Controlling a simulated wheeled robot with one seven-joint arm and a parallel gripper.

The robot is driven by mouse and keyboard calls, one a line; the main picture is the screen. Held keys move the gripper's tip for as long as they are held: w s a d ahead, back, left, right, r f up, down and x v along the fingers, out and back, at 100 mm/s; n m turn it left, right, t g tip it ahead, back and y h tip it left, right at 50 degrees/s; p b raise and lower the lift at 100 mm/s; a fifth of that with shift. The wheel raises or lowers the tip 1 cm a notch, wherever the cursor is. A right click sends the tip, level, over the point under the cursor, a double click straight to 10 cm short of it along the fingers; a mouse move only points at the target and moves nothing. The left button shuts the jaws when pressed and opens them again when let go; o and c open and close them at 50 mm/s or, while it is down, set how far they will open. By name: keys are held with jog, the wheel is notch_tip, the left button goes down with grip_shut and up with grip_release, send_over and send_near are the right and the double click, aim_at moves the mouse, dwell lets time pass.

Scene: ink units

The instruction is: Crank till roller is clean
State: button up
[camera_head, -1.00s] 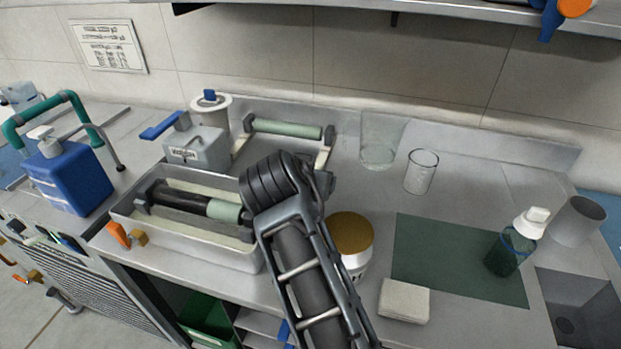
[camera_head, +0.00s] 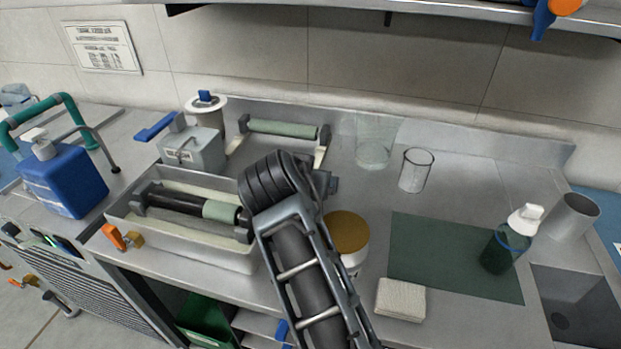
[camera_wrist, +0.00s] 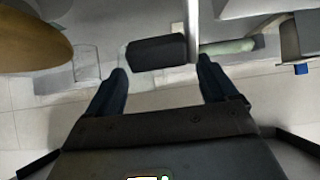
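The roller (camera_head: 222,210) lies in a grey tray (camera_head: 200,248) at the left. It is mostly black with a pale green section near my arm; its right end is hidden. In the wrist view my gripper (camera_wrist: 162,70) has its two fingers spread apart. A dark block (camera_wrist: 157,51), perhaps the crank handle, shows between and just beyond the fingertips, beside a thin grey bar (camera_wrist: 193,28). I cannot tell whether the fingers touch it. In the head view my arm hides most of the gripper.
A jar with an ochre lid (camera_head: 347,232) stands right of my arm, close to it. Glass beakers (camera_head: 415,172), a green mat (camera_head: 455,265), a white cloth (camera_head: 401,299) and a bottle (camera_head: 505,248) are further right. A second, pale green roller (camera_head: 283,128) lies behind the tray.

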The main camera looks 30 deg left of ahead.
jog(key=v, duration=0.7)
jog(key=shift+s+r+b, duration=0.25)
jog(key=shift+s+b, duration=0.05)
jog(key=shift+b, duration=0.1)
jog(key=shift+d, duration=0.15)
